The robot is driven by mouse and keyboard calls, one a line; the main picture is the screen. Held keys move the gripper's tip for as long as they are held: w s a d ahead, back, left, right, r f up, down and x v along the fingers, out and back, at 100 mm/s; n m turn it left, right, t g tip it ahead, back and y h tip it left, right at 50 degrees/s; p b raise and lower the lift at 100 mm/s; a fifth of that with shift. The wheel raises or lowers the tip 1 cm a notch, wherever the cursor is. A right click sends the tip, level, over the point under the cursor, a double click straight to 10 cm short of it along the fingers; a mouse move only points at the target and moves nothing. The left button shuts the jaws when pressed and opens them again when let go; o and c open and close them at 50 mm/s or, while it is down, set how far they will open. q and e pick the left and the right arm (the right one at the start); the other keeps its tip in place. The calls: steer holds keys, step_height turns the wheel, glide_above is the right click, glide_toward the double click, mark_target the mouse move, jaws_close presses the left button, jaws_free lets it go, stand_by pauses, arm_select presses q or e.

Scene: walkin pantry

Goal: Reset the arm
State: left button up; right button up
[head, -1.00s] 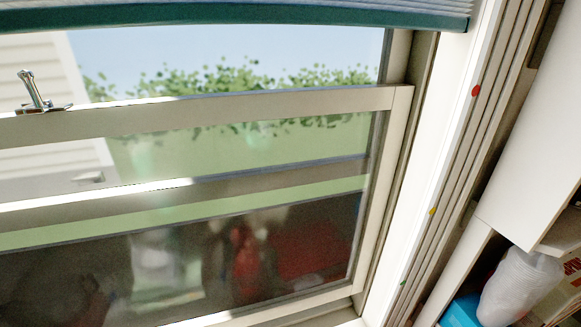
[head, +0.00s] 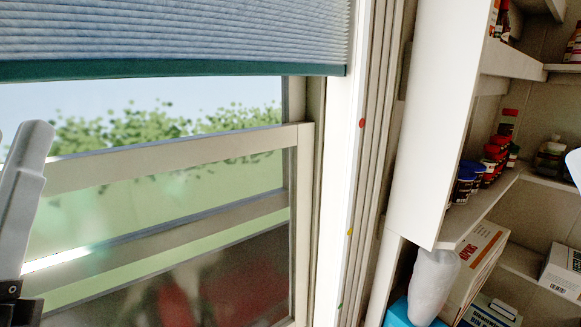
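The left arm is partly in view: a light grey link of mine (head: 22,185) rises at the left edge, with a dark joint below it. It stands in front of the window. A small pale rounded piece (head: 575,168) cuts in at the right edge and may be part of my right arm; too little of it shows to tell. Neither gripper's fingers show in the head view, so I cannot see whether they hold anything.
A sash window (head: 180,160) fills the left, under a pleated blind (head: 170,35) with a green bottom rail. Right of its frame stand white pantry shelves (head: 435,130) with jars (head: 466,185), boxes (head: 480,262) and stacked white cups (head: 433,285).

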arm_select(q)
step_height(320, 180, up, 13)
steer(key=d+m+h+p, duration=0.2)
steer(key=h+p, duration=0.3)
steer(key=p, duration=0.9)
steer(key=shift+d+r+m+h, duration=0.15)
steer(key=shift+d+m+h, duration=0.15)
steer(key=shift+d+h, duration=0.15)
steer(key=shift+w, duration=0.1)
stand_by(0.7)
